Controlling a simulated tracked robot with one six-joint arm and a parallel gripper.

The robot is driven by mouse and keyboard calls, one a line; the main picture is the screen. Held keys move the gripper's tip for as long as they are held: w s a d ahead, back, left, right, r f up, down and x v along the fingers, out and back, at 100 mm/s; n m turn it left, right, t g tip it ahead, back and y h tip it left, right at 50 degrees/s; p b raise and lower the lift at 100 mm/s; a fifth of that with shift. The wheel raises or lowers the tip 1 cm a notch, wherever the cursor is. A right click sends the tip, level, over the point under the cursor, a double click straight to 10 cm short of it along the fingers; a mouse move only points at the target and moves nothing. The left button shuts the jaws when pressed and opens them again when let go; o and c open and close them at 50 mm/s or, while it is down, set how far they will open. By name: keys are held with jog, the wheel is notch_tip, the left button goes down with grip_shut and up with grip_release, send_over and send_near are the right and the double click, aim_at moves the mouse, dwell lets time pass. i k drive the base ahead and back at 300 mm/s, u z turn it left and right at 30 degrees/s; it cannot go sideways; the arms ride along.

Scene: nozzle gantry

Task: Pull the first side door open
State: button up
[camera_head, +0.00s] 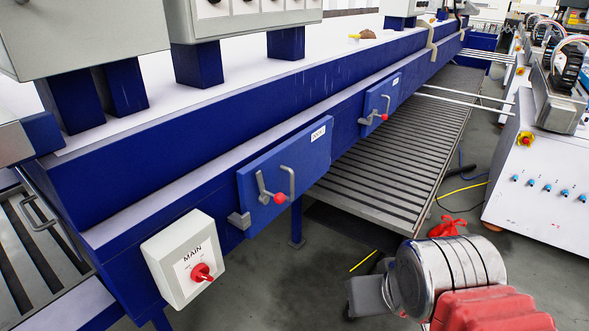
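The nearer side door (305,160) is a blue panel with a white label on the long blue gantry side. It looks closed. It bears a grey bar handle (291,182) and a grey latch lever (262,187) with a red knob (279,197). A second, similar blue door (380,100) with a red knob sits farther along and also looks closed. My arm, silver and red, shows at the bottom right. My gripper (366,296) seems to be the grey part at its left, low and apart from the doors. Its fingers cannot be made out.
A grey MAIN switch box (184,258) with a red rotary knob juts out left of the nearer door. A slatted grey platform (400,150) lies beyond. A white machine cabinet (540,190) stands at right. Cables and a red object (447,227) lie on the floor.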

aim_at(299, 173)
jog(key=i, duration=0.1)
jog(key=u, duration=0.75)
jog(key=k, duration=1.35)
jog(key=u, duration=0.25)
jog(key=i, duration=0.45)
jog(key=z, duration=0.8)
jog(key=i, duration=1.3)
jog(key=u, duration=0.15)
